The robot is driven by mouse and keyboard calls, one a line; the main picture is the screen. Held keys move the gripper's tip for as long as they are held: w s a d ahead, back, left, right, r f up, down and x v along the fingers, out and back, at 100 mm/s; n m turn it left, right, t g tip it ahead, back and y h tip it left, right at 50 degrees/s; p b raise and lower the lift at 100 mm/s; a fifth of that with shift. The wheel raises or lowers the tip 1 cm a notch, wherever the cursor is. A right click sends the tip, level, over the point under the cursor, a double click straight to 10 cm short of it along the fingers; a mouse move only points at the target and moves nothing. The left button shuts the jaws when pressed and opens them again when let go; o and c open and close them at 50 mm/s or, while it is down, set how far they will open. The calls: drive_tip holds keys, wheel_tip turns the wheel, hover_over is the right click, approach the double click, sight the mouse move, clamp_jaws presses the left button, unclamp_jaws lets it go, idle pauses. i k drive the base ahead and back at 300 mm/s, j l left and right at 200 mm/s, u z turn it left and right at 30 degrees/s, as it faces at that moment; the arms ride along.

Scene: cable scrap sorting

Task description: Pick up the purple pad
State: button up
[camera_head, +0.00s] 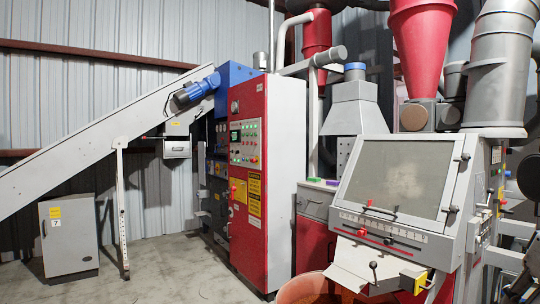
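The purple pad (332,183) is small in view. It lies on a light grey ledge at the top of a low red and grey cabinet, between the tall red control cabinet and the grey sorting machine. A green pad (314,180) lies just left of it. The sorting machine's edge comes close to the purple pad's right side. I do not make out my gripper in this view, so its state does not show.
The grey sorting machine (395,185) with levers stands at right front. An orange-red round bin (305,290) is below it. The red control cabinet (275,180) stands left of the pads. A grey conveyor (90,145) slopes at left. Bare floor (165,270) lies at front left.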

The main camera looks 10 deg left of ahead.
sight(332, 183)
drive_tip(key=i+j+u, duration=0.55)
drive_tip(key=j+u, duration=0.15)
drive_tip(key=j, duration=0.15)
drive_tip(key=i+j+u, duration=0.45)
drive_tip(key=i, duration=0.3)
drive_tip(key=i+j+u, duration=0.15)
drive_tip(key=i, duration=0.2)
drive_tip(key=i+l+z, duration=0.1)
drive_tip(key=i+z, duration=0.35)
drive_tip(key=i, duration=0.25)
drive_tip(key=i+j+z, duration=0.15)
drive_tip(key=i+z, duration=0.3)
drive_tip(key=i, duration=0.25)
drive_tip(key=i+z, duration=0.15)
drive_tip(key=i, duration=0.55)
drive_tip(key=i+j+z, duration=0.2)
drive_tip(key=i, duration=0.55)
drive_tip(key=i+l+z, duration=0.15)
drive_tip(key=i+z, duration=0.35)
drive_tip(key=i+j+z, duration=0.15)
drive_tip(key=i+z, duration=0.3)
drive_tip(key=i, duration=0.2)
drive_tip(key=i+z, duration=0.25)
drive_tip(key=i, duration=0.2)
